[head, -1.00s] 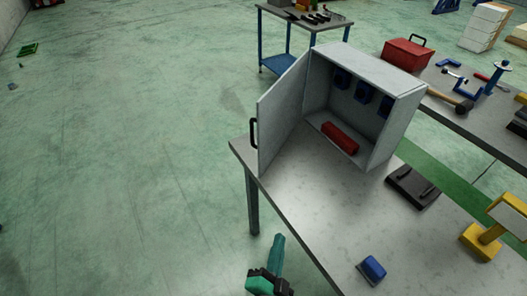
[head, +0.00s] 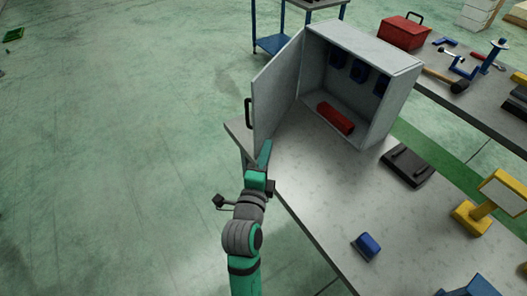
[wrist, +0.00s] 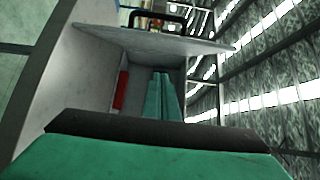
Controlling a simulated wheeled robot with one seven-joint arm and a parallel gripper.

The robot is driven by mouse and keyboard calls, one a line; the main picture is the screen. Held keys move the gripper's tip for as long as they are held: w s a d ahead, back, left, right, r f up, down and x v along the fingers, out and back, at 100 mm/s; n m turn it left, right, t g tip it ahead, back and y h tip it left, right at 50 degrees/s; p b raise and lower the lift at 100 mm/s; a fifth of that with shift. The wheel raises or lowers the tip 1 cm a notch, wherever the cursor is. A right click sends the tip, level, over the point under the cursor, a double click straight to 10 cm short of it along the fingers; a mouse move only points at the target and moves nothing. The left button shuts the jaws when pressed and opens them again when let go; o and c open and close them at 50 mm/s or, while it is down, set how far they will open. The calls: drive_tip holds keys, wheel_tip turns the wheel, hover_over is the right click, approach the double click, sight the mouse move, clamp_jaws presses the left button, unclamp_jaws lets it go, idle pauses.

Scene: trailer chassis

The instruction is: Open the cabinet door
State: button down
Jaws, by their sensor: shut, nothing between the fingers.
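The grey cabinet (head: 368,42) stands on the workbench with its front open. Its door (head: 277,92) is swung out to the left, well away from the opening. The black door handle (head: 248,113) is on the door's outer face, near its free edge. In the wrist view the door (wrist: 150,39) and handle (wrist: 158,17) show at the top. My gripper (head: 265,152) is at the door's lower edge, by the bench edge; I cannot tell whether it touches the door. Its teal fingers (wrist: 160,97) are together and empty, pointing toward the cabinet. The handle is apart from the fingers.
A red block (head: 335,118) and blue parts (head: 359,70) are inside the cabinet. On the bench (head: 315,190) are a black tray-like piece (head: 407,166), a blue block (head: 367,245) and a yellow stand (head: 472,218). Floor to the left is clear.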

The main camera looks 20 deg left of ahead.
sight(260, 129)
drive_tip(key=shift+w+a, duration=0.8)
drive_tip(key=shift+w, duration=0.45)
drive_tip(key=shift+w+a, duration=0.8)
drive_tip(key=shift+w, duration=0.4)
drive_tip(key=shift+w+a, duration=0.8)
drive_tip(key=shift+w, duration=0.45)
drive_tip(key=shift+w, duration=0.1)
